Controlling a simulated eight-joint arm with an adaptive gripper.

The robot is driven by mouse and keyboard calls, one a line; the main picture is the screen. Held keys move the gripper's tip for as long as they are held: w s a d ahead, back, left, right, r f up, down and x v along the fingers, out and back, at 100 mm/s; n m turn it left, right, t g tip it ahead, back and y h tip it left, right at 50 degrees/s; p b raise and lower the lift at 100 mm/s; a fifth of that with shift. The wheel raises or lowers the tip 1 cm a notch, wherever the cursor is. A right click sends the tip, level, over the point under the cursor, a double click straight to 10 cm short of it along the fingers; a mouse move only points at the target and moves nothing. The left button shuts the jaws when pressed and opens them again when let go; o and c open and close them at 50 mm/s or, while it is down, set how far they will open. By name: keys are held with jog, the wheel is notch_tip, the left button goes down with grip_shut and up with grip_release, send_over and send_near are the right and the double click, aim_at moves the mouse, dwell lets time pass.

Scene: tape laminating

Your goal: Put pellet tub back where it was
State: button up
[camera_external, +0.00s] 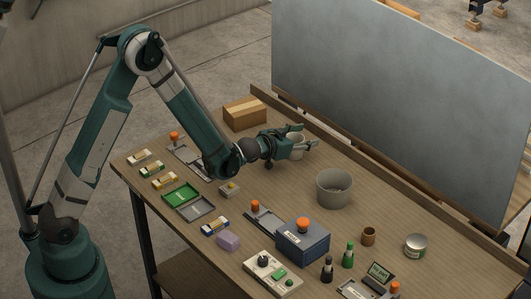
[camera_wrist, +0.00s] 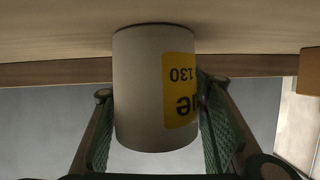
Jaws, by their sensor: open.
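A pale grey tub with a yellow label (camera_wrist: 135,95) stands between my fingers. The label shows upside down with "130" on it, in an inverted view. It appears to stand upright on the table. In the external view this tub (camera_external: 297,148) is partly hidden by my gripper (camera_external: 303,138). In the wrist view my gripper (camera_wrist: 155,125) is open, one finger on each side of the tub, close to its walls. Whether the fingers touch it I cannot tell. A larger grey bucket (camera_external: 334,188) with something inside stands nearer the front.
A cardboard box (camera_external: 244,113) stands behind my forearm. A big grey panel (camera_external: 400,105) rises behind the table's back ledge.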

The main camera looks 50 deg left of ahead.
jog(key=p+v, duration=0.1)
jog(key=v, duration=1)
